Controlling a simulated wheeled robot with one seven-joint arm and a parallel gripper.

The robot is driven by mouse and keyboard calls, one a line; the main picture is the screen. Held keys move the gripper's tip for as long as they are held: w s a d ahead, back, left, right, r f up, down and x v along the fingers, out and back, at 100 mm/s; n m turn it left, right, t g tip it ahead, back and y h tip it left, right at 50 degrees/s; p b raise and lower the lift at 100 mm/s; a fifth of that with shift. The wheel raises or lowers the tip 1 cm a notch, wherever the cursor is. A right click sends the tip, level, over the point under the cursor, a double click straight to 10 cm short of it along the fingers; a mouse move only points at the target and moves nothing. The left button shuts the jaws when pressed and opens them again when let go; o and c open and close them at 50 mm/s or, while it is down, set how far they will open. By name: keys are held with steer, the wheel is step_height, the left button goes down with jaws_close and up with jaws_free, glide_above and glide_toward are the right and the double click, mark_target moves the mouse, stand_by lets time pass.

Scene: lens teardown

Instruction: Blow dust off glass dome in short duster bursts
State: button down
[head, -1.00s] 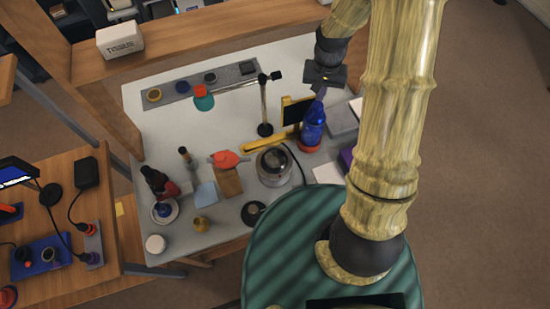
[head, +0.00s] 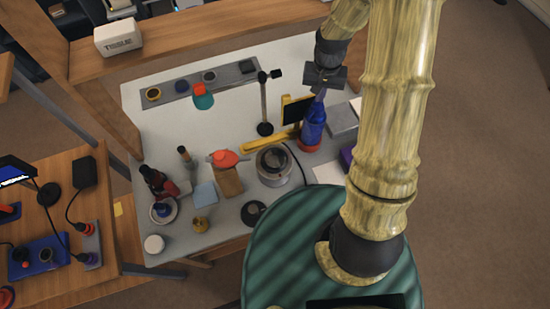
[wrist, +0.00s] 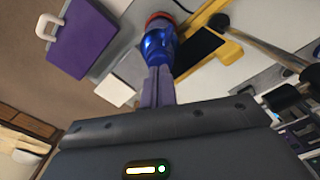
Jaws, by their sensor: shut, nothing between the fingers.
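My gripper (head: 317,97) is shut and empty, pointing down at the top of a blue bottle-like object (head: 313,126) with a red base. In the wrist view, its fingers (wrist: 158,75) overlap the near end of this blue object (wrist: 158,45); I cannot tell whether they touch. A round silver piece (head: 272,163) stands at the table's middle. I cannot tell for sure which thing is the glass dome; no dust is visible.
Grey and purple (wrist: 82,38) boxes lie nearby. A dark-and-red device (head: 160,184) stands at left.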

steer(key=shift+f+b, duration=0.6)
steer(key=shift+f, duration=0.3)
steer(key=shift+r, duration=0.1)
stand_by(0.6)
steer(key=shift+r+p, duration=1.3)
steer(key=shift+r, duration=0.25)
steer(key=shift+f, duration=0.1)
stand_by(2.0)
steer(key=shift+f+b, duration=1.05)
steer(key=shift+f, duration=0.4)
steer(key=shift+r, duration=0.1)
stand_by(0.5)
steer(key=shift+r+p, duration=1.2)
steer(key=shift+r, duration=0.25)
